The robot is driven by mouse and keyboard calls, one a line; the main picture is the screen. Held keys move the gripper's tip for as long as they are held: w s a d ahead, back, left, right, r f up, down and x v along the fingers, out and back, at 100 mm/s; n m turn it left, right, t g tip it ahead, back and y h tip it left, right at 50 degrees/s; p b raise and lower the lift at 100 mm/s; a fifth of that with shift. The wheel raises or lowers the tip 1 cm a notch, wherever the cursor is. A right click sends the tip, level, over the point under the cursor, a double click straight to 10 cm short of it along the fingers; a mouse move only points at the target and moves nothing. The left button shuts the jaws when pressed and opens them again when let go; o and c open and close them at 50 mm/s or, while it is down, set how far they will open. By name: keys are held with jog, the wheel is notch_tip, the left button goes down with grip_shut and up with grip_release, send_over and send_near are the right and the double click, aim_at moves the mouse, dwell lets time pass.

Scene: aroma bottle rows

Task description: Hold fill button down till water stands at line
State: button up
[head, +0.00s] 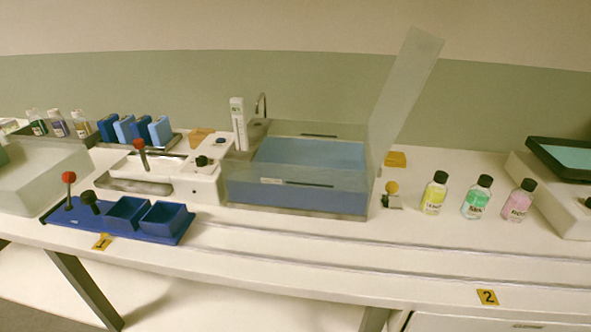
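A clear-walled tank (240,172) stands in the middle of the bench with blue water (310,153) in it. A short dark line (297,183) marks its front wall, close to the water's front edge; I cannot tell exactly whether the two meet. Another dark mark shows on the back wall. A curved metal spout (262,104) rises behind the tank's left corner. Left of the tank, a white housing carries a small blue button (220,141) and a black knob (202,160); no readable label shows which is the fill button. My gripper is not in view.
A clear lid (405,95) stands raised at the tank's right. Three bottles, yellow (434,194), green (477,197) and pink (518,201), stand farther right. A blue tray (150,236) with a red-knobbed lever lies front left. The front bench strip is mostly clear.

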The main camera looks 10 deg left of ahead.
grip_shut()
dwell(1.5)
